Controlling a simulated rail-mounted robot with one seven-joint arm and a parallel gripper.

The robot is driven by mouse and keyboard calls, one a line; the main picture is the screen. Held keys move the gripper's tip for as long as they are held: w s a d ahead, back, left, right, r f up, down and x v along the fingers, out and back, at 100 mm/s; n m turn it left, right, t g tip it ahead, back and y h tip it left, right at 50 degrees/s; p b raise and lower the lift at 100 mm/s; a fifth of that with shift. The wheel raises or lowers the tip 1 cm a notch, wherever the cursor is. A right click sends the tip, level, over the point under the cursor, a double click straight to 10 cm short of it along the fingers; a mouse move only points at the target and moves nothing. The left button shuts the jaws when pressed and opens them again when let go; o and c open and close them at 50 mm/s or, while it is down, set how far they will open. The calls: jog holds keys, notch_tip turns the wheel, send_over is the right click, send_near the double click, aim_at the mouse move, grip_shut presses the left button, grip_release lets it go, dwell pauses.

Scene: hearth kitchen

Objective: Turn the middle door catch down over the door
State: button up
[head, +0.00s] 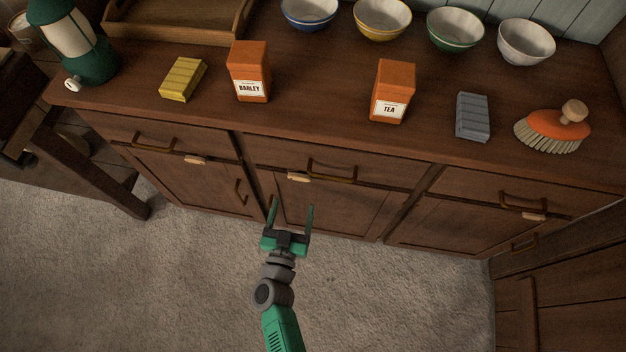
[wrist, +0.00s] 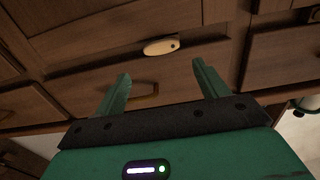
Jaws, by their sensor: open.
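The middle door catch (head: 299,177) is a small pale wooden bar lying level on the cabinet front, near the top left of the middle door (head: 335,205) and under the middle drawer (head: 380,168). In the wrist view the catch (wrist: 160,47) lies nearly level, with a dark pivot dot near its right end. My gripper (head: 292,205) is open and empty, in front of the middle door and below the catch in the head view. In the wrist view the catch shows beyond the gap between my fingertips (wrist: 160,75), apart from them.
Brass drawer handles include the middle one (head: 332,174), close right of the catch. Similar catches sit on the left door (head: 195,160) and right door (head: 534,216). Boxes, bowls and a brush (head: 555,128) stand on the counter. The carpet (head: 180,270) in front is clear.

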aim_at(299, 179)
jog(key=b+x, duration=0.2)
jog(key=x, duration=0.1)
jog(key=b+x, duration=0.2)
jog(key=x, duration=0.2)
jog(key=shift+a+f, duration=0.15)
jog(key=shift+f, duration=0.1)
jog(key=shift+w+r, duration=0.2)
jog(key=shift+w, duration=0.35)
jog(key=shift+c, duration=0.4)
jog(key=c, duration=0.9)
